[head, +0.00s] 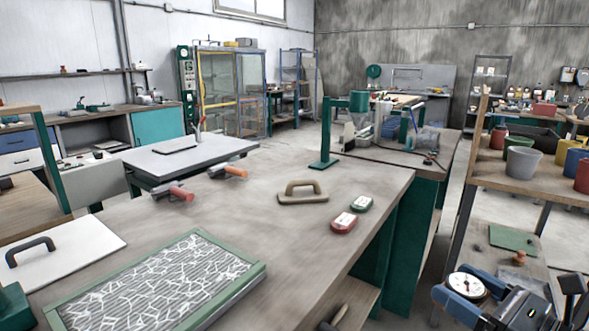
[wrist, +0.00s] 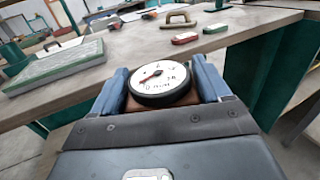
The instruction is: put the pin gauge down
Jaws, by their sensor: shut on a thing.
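The pin gauge (wrist: 160,78) has a round white dial with a black rim and a red needle. In the wrist view it sits between the two blue fingers of my gripper (wrist: 163,88), which is shut on it. In the head view the gauge (head: 467,285) and my gripper (head: 470,291) are at the lower right, off the right side of the workbench (head: 330,190). The gauge's lower part is mostly hidden by the fingers and wrist.
On the workbench are a green-framed fibre panel (head: 160,285), a wooden float (head: 303,192), a red box (head: 344,223), a green box (head: 360,204) and two rollers (head: 174,194). The bench top between float and panel is clear. A shelf with buckets (head: 524,163) stands right.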

